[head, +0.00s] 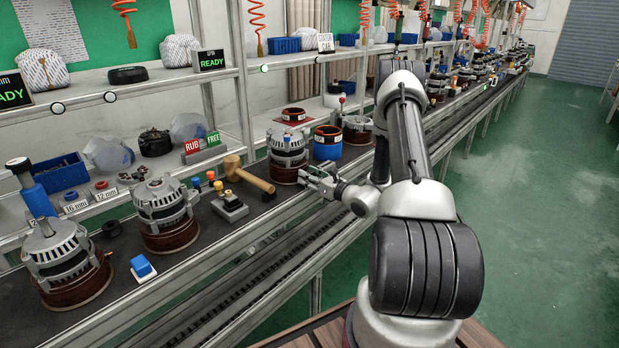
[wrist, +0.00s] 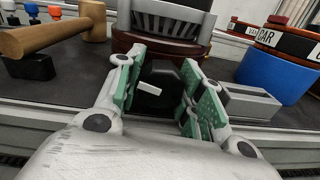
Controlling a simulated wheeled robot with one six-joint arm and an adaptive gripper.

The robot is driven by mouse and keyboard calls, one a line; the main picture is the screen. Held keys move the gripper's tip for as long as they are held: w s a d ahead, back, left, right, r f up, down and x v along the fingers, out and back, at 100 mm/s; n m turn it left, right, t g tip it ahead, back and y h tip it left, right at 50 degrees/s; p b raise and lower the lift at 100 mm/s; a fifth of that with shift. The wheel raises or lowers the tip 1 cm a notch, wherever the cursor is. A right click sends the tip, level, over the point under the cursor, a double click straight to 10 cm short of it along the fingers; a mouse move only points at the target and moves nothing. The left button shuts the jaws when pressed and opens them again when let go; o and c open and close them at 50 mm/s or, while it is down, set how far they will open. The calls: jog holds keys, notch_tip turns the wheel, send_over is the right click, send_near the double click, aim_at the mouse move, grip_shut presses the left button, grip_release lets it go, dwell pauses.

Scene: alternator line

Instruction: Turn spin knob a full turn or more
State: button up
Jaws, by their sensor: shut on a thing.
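My gripper (head: 318,181) is at the bench's front edge, just in front of an alternator (head: 288,153) on a dark red base. In the wrist view my gripper (wrist: 161,82) has its green-padded fingers on either side of a dark knob (wrist: 168,78) with a white pointer bar (wrist: 148,88). I take this to be the spin knob, and the fingers are shut on it. The pointer tilts slightly. A grey block (wrist: 252,101) is beside the right finger. The fingers partly hide the knob, and I cannot make it out in the head view.
A wooden mallet (head: 248,176) lies left of my gripper, near a block with coloured buttons (head: 229,205). A blue container (head: 327,146) stands to the right. More alternators (head: 163,210) stand at left. RUB and FREE signs (head: 203,146) stand behind. The aisle floor (head: 530,170) is clear.

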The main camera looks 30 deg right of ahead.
jog(key=shift+n, duration=1.5)
jog(key=o, duration=1)
jog(key=v, duration=1.2)
